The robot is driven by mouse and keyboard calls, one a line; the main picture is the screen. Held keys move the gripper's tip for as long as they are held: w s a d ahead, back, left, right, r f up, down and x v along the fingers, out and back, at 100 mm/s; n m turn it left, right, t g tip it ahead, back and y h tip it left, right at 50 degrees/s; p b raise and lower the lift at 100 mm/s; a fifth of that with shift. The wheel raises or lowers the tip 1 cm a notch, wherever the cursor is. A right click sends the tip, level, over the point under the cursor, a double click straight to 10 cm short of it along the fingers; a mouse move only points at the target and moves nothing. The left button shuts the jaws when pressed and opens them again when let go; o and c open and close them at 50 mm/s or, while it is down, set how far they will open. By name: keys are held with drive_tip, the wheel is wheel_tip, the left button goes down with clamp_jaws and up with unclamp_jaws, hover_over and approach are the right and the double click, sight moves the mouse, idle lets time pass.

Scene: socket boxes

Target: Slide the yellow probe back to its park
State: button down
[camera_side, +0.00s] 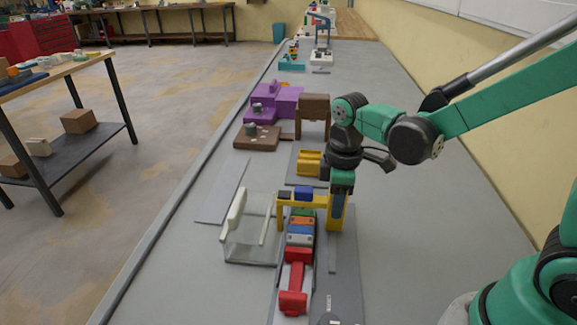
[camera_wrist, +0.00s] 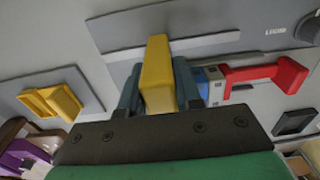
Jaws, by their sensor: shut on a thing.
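The yellow probe (camera_side: 335,215) is an arch-shaped frame that spans a row of socket boxes (camera_side: 301,228) in the side view, with a dark blue block (camera_side: 303,193) on its crossbar. My gripper (camera_side: 341,190) is at the right-hand end of the arch, over its yellow post. In the wrist view, my gripper (camera_wrist: 159,88) has its two dark fingers shut on either side of a yellow block of the probe (camera_wrist: 157,70). Which spot is the park cannot be told from these frames. The probe's tip is hidden.
A red handle (camera_side: 293,300) lies at the near end of the row of boxes. A clear stand with a white bar (camera_side: 235,215) is left of the arch. A yellow cradle (camera_side: 308,165) on a grey plate and purple blocks (camera_side: 275,103) lie beyond. The bench right of the arch is clear.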

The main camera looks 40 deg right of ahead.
drive_tip(key=w+d, duration=0.4)
drive_tip(key=shift+w+d, duration=0.2)
drive_tip(key=c, duration=0.6)
unclamp_jaws()
wheel_tip(320, 180, up, 6)
drive_tip(key=shift+f, duration=0.2)
drive_tip(key=shift+s, duration=0.1)
